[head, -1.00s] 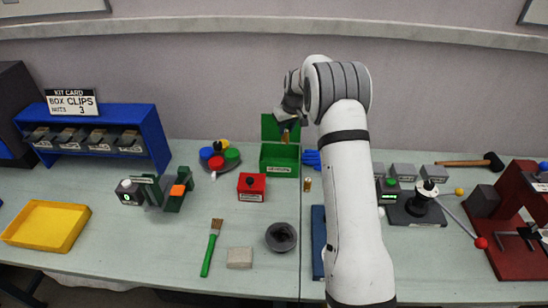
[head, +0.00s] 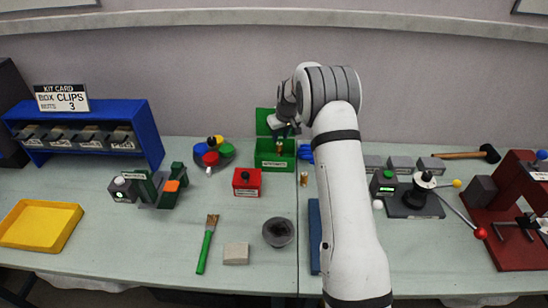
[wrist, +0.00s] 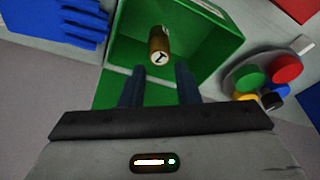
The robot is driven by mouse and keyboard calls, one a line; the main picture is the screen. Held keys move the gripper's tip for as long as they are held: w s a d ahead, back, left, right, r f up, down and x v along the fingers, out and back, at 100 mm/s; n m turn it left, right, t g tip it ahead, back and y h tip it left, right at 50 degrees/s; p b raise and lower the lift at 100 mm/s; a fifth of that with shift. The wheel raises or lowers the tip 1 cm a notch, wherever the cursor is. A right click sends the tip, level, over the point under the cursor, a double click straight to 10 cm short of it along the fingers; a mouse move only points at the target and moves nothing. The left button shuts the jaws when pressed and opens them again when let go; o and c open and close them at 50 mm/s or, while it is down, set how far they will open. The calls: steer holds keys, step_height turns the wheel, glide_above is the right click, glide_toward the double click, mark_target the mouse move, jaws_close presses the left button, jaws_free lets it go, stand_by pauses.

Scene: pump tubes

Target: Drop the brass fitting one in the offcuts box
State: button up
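A brass fitting (wrist: 158,46) with a dark "1" on its end shows in the wrist view, just past my fingertips and over the inside of the green box. In the head view the fitting (head: 279,147) shows below my gripper (head: 283,129), within the box's outline. My gripper (wrist: 158,84) has its two dark fingers apart with nothing between them. The green offcuts box (head: 275,165) has a label on its front and a raised green lid (head: 265,119). I cannot tell whether the fitting touches the box floor.
Another small brass piece (head: 304,179) stands on the table right of the box. A blue glove-like item (head: 306,153) lies beside the box. A red box (head: 247,182) and colored discs (head: 212,154) stand to the left.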

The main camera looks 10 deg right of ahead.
steer(key=o, duration=0.4)
steer(key=shift+r, duration=0.1)
steer(key=b+v, duration=0.2)
steer(key=v, duration=0.5)
steer(key=shift+r, duration=0.35)
steer(key=shift+s, duration=0.15)
steer(key=s+r+m, duration=0.1)
steer(key=s+r, duration=0.5)
steer(key=s, duration=0.4)
steer(key=s+r+m, duration=0.1)
steer(key=s+r, duration=0.5)
steer(key=s, duration=0.5)
steer(key=s+f+m+h, duration=0.1)
steer(key=s+f, duration=0.1)
steer(key=s, duration=2.1)
steer(key=shift+s+a+m+b, duration=0.25)
steer(key=shift+a+m+b, duration=0.1)
steer(key=shift+m+b, duration=0.05)
